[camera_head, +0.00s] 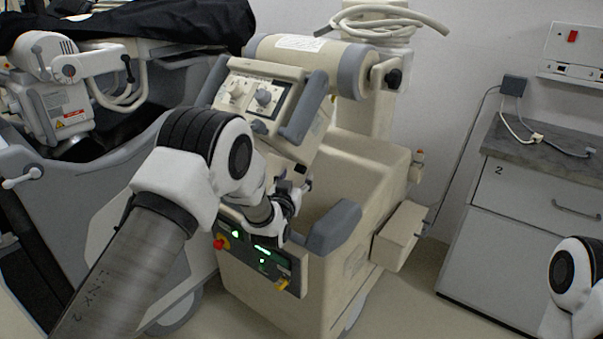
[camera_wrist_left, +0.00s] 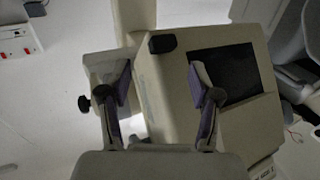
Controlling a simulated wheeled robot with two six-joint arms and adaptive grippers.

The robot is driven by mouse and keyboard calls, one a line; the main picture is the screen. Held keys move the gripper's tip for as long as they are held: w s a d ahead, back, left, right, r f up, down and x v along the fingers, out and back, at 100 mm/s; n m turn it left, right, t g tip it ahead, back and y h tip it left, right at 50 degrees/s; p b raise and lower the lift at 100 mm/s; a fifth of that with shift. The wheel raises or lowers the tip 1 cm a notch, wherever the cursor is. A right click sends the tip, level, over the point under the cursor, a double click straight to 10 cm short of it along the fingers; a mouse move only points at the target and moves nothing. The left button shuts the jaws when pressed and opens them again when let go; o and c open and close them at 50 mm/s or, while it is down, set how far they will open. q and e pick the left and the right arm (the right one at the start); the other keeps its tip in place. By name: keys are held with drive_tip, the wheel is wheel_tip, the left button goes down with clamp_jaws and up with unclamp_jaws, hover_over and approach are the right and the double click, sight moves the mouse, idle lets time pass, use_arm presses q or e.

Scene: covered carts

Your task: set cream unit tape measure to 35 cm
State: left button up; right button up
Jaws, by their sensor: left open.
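The cream unit (camera_head: 345,165) is a wheeled machine in the middle of the head view, with a tilted head (camera_head: 262,90) carrying dials and grey handles. My left gripper (camera_head: 298,188) is beside the underside of that head, above the unit's body, partly hidden by my own wrist. In the left wrist view the left gripper (camera_wrist_left: 160,88) is open, with nothing seen held between its fingers. Ahead of it is a cream housing (camera_wrist_left: 180,90) with a dark window (camera_wrist_left: 224,73) and a small black block (camera_wrist_left: 162,43). I cannot make out the tape measure or its reading for certain.
A grey handle (camera_head: 333,228) and a lit control panel (camera_head: 262,258) are close to my left wrist. Another machine (camera_head: 55,105) under a black cover (camera_head: 140,27) stands left. A numbered cabinet (camera_head: 540,200) stands right. Some floor between unit and cabinet is clear.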

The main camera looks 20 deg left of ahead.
sight(300, 171)
use_arm(q)
drive_tip(key=w, duration=0.3)
drive_tip(key=shift+w+a+f, duration=0.15)
drive_tip(key=shift+w+f, duration=0.25)
drive_tip(key=shift+w, duration=0.3)
drive_tip(key=shift+s+r, duration=0.1)
drive_tip(key=shift+r, duration=0.1)
use_arm(e)
drive_tip(key=shift+w, duration=0.1)
use_arm(q)
drive_tip(key=shift+c, duration=0.3)
